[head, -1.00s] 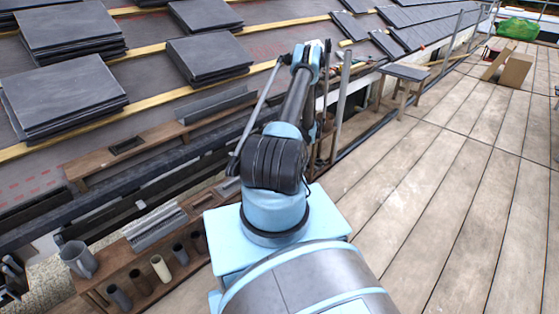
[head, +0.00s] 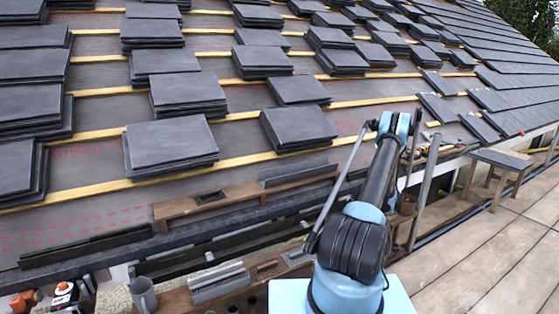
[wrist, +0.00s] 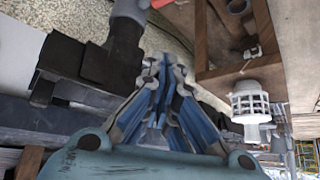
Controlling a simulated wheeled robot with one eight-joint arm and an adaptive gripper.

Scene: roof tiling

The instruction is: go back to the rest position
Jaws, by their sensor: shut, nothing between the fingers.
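My gripper (wrist: 166,68) shows in the wrist view with its fingers drawn together and nothing between them. It points over a wooden frame, a grey pipe and pebbly ground, touching none of them as far as I can see. In the head view my arm stands folded at the lower right, in front of the eaves. The gripper itself is hidden there behind the arm.
Slate stacks (head: 170,140) lie on the battened roof (head: 240,162). A small bench (head: 500,160) stands on the plank deck (head: 480,260), which is clear at lower right. The wrist view shows a white slotted cap (wrist: 258,105), a grey pipe (wrist: 127,32) and dark gutter pieces (wrist: 90,60).

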